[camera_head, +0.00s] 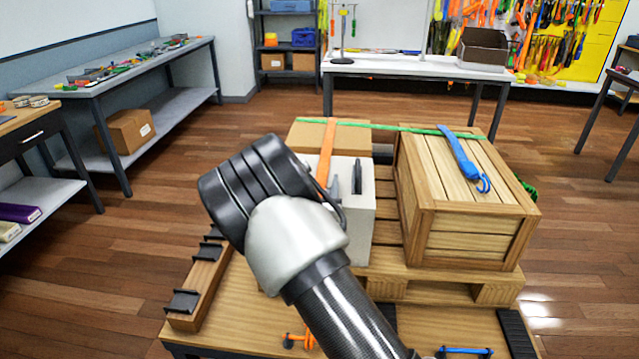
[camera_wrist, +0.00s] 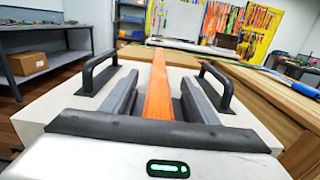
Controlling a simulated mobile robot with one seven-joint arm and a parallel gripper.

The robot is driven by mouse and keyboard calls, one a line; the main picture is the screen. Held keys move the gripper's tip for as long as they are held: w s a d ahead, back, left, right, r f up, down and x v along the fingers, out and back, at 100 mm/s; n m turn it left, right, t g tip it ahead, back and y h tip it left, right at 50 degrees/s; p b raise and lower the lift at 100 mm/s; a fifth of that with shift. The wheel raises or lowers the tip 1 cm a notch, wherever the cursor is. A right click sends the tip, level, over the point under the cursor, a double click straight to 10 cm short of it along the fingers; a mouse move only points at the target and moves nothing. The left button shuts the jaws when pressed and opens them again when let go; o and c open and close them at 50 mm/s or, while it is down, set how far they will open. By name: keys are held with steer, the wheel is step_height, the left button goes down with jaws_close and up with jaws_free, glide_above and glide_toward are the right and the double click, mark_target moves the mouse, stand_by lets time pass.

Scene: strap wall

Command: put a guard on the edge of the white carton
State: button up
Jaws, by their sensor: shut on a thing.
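The white carton (camera_head: 361,220) stands on the pallet beside the wooden crate, with an orange strap (camera_head: 326,150) over its top. My gripper (camera_head: 345,183) is at the carton's top, partly hidden by my wrist. In the wrist view its grey fingers (camera_wrist: 158,92) lie either side of the strap, above the carton top (camera_wrist: 48,104). It is shut on a piece I take for a black guard, mostly hidden. A black strip (camera_wrist: 160,131) crosses below the fingers; I cannot tell whether it is the guard. Other black guards (camera_head: 183,301) sit on a wooden rail, with a gap between them.
The wooden crate (camera_head: 470,241) stands close on the right, with a blue strap piece (camera_head: 462,158) on its lid. A cardboard box (camera_head: 350,137) is behind the carton, and a green strap (camera_head: 395,128) runs across at the back. Open floor lies left of the pallet.

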steer(key=o, duration=1.1)
steer(key=shift+s, duration=0.1)
